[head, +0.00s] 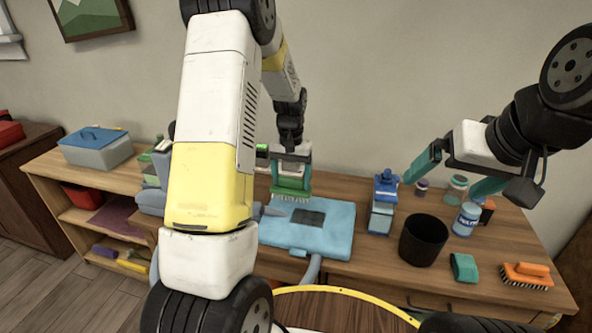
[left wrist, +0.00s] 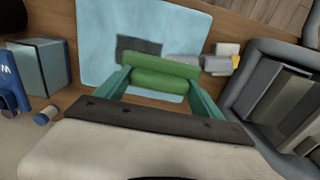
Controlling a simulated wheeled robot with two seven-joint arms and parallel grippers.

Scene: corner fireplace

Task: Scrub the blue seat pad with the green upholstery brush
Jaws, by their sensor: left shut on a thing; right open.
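The blue seat pad (head: 325,226) lies flat on the wooden table and has a dark grey patch (head: 307,217) on it. It also shows in the left wrist view (left wrist: 95,40), with the dark patch partly behind the brush. My left gripper (head: 289,172) is shut on the green upholstery brush (head: 291,187), bristles down, over the far left part of the pad near the patch. In the left wrist view the brush (left wrist: 160,76) sits between the teal fingers. I cannot tell whether the bristles touch the pad. My right gripper (head: 452,174) is open and empty above the right side of the table.
A lidded grey box (head: 97,148) is at left. My left arm hides part of the table.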

